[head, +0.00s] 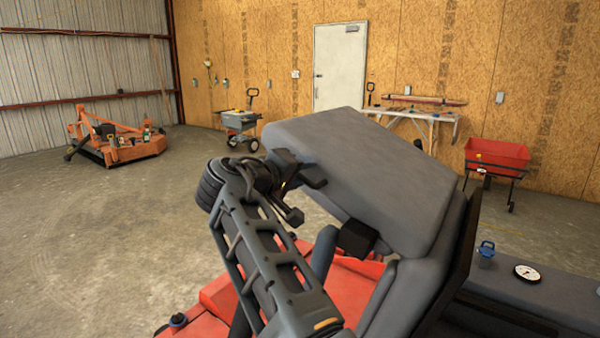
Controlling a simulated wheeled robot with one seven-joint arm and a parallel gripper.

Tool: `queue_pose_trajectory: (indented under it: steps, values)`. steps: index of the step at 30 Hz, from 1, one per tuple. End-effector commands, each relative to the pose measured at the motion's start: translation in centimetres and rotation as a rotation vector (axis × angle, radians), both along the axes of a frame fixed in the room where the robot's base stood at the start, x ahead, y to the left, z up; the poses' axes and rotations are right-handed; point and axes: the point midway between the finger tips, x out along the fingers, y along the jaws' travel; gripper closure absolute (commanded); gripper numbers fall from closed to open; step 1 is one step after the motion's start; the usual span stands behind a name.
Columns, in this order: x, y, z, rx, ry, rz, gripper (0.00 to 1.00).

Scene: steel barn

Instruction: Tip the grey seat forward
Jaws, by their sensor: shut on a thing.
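The grey seat (365,175) stands on a red machine (225,295) in the head view. Its broad padded part is raised and tilted, with its upper edge high in the middle of the picture. A narrower grey padded part (405,290) is below it at the right. My gripper (302,186) is at the left edge of the tilted part, shut on the seat there. My own wrist and arm cover part of that edge, and the exact grip is partly hidden.
A grey surface (535,300) at lower right holds a blue item (487,252) and a round gauge (527,272). An orange implement (125,145), a grey cart (240,122), a workbench (430,117) and a red spreader (497,155) stand farther back. The concrete floor at left is clear.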

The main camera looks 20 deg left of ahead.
Motion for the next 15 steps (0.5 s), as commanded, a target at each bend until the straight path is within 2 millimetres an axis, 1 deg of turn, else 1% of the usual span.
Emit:
queue_pose_trajectory:
  steps: [1, 5, 9, 12, 15]
  values:
    - [-0.5, 0.3, 0.4, 0.003, -0.007, 0.002, 0.65]
    - [-2.3, 0.8, 0.6, 0.004, -0.006, 0.003, 0.65]
    - [-4.6, 1.4, 1.0, 0.004, -0.006, 0.005, 0.65]
    - [-5.8, 1.8, 1.2, 0.004, -0.004, 0.003, 0.65]
    - [-6.6, 1.9, 1.4, 0.002, -0.003, 0.003, 0.65]
